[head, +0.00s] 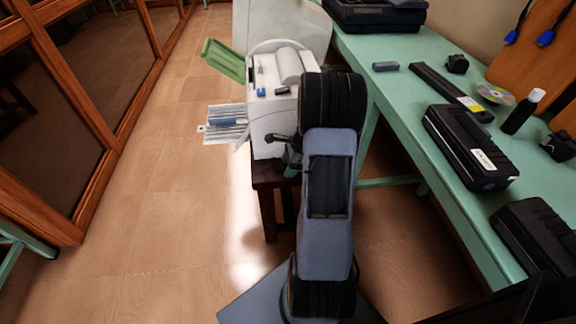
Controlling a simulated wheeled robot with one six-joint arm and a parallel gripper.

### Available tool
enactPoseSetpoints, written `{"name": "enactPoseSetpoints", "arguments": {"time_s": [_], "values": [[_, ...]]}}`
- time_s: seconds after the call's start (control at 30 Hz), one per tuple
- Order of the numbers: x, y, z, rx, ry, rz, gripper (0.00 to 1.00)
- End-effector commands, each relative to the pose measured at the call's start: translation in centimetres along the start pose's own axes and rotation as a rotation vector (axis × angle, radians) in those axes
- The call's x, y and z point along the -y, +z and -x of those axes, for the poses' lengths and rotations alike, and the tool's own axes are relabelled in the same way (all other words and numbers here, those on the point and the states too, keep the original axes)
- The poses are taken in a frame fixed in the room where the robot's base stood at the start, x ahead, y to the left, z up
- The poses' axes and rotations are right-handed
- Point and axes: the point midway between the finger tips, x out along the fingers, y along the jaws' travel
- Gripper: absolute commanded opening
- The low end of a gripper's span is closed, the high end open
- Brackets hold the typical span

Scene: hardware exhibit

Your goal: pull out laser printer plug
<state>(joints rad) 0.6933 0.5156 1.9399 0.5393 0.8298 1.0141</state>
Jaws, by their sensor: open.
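A white printer (262,118), which looks like the laser printer, stands on a dark wooden stool (267,190) left of the green table. A green flap sticks out at its upper left, and a sheet with a blue item on it sticks out lower down. My arm rises in front of the printer's right side and hides part of it. My gripper (283,148) is dark, small and partly hidden by my arm, open at the printer's lower right front. I cannot make out the plug or its cord for certain.
A long green table (425,100) runs along the right, bearing black cases (468,146), a dark bottle (522,112) and a disc (497,94). Wood-framed glass cabinets (90,100) line the left. The tiled floor (165,220) between is clear.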

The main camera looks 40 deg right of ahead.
Motion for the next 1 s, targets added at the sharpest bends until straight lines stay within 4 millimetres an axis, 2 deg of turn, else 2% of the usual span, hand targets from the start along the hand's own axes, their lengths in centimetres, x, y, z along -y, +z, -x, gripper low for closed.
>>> {"name": "enactPoseSetpoints", "arguments": {"time_s": [0.13, 0.23, 0.7, 0.83, 1.0], "values": [[0.0, 0.1, 0.6, -0.001, -0.001, 0.001, 0.60], [0.1, 0.1, 1.8, -0.001, -0.003, 0.002, 0.60], [0.0, 0.2, 10.9, 0.000, -0.002, 0.002, 0.60], [0.1, 0.2, 12.5, -0.001, -0.001, 0.002, 0.60], [0.0, 0.1, 13.5, 0.000, 0.001, 0.002, 0.60]]}}
